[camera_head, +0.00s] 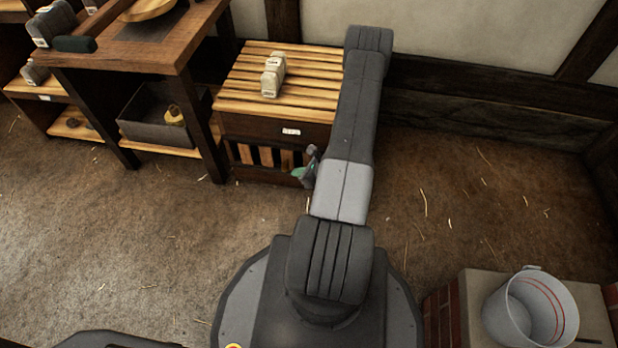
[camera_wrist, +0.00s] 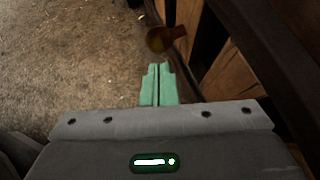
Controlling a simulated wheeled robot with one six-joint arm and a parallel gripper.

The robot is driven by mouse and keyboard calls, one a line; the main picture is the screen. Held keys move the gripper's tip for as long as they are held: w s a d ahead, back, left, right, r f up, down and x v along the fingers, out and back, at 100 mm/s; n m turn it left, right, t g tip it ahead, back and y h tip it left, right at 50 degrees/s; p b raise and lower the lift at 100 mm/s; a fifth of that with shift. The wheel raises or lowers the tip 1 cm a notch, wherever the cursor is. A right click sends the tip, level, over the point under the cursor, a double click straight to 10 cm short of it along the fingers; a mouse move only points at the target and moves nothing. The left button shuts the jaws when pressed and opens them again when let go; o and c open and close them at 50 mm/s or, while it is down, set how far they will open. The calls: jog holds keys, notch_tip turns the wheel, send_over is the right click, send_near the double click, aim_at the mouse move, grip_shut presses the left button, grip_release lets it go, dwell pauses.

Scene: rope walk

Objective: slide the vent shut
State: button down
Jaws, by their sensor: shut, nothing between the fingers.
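The vent (camera_head: 265,157) is a row of upright wooden slats with dark gaps, low in the front of a wooden cabinet. Its right end is hidden behind my arm and gripper. In the wrist view, brown slats (camera_wrist: 225,70) with dark gaps run along the right. A round brownish knob (camera_wrist: 160,39) shows just beyond my fingertips. My gripper (camera_head: 301,174) is beside the right end of the vent, low near the floor. Its green fingers (camera_wrist: 158,72) are together and empty. They look close to the knob, but I cannot tell whether they touch it.
The cabinet's slatted top (camera_head: 240,75) carries a grey block (camera_head: 273,75). To the left stands a wooden table (camera_head: 165,55) with a grey bin (camera_head: 150,125) on its lower shelf. A white bucket (camera_head: 530,310) stands at the lower right. The floor before the cabinet is clear.

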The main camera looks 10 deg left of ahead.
jog(key=shift+w+a+r, duration=0.1)
jog(key=shift+w+a, duration=0.1)
jog(key=shift+a, duration=0.3)
jog(key=a+b, duration=0.1)
jog(key=a, duration=0.3)
jog(key=shift+w+a, duration=0.1)
jog(key=shift+a, duration=0.15)
